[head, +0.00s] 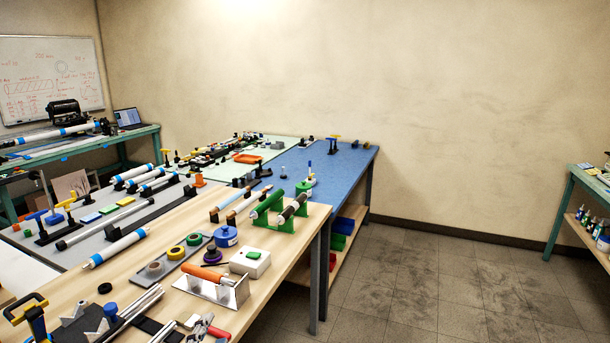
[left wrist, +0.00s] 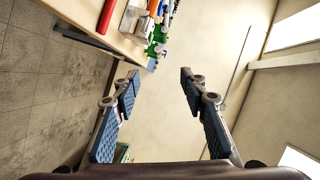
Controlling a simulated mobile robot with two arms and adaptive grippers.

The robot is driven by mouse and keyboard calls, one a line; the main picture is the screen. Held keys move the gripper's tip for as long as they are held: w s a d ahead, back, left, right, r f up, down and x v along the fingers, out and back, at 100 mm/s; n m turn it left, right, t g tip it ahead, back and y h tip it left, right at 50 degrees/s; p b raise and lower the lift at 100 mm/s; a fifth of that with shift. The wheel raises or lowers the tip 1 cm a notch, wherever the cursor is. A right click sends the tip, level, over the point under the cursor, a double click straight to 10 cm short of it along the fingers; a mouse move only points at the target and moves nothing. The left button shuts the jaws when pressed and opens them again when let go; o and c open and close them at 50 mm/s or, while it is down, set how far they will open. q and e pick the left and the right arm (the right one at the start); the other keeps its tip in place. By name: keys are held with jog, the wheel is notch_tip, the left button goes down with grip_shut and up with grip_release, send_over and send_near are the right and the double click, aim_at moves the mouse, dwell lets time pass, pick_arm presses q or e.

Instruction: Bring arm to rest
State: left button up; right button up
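My left gripper (left wrist: 160,90) shows in the left wrist view with its two blue-padded fingers spread wide apart. It is open and empty, and the plain wall shows between its fingers. Neither of my arms shows in the head view. My right gripper is not in view.
A long wooden worktable (head: 296,226) crowded with tubes, tape rolls and tools fills the left of the head view. A blue table (head: 345,172) adjoins it behind. A green bench (head: 575,204) stands at the right edge. The tiled floor (head: 440,290) between them is clear.

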pick_arm(q)
jog(key=s+a+f+n+g+y, duration=0.1)
jog(key=s+a+f+n+g, duration=0.2)
jog(key=s+f+n+g, duration=0.45)
jog(key=s+d+f+n+g+h, duration=0.1)
jog(key=s+f+n+g, duration=0.15)
jog(key=s+f, duration=0.65)
jog(key=s+f+n+g, duration=0.2)
jog(key=s+f+g, duration=0.15)
jog(key=s, duration=0.85)
notch_tip(320, 180, down, 27)
jog(key=s, duration=0.2)
jog(key=s+a+f+g, duration=0.2)
jog(key=s+a+f, duration=0.1)
jog(key=s+f, duration=1.2)
jog(key=shift+s+f, duration=0.25)
jog(key=shift+s, duration=0.7)
jog(key=shift+c, duration=1.4)
jog(key=shift+s, duration=0.15)
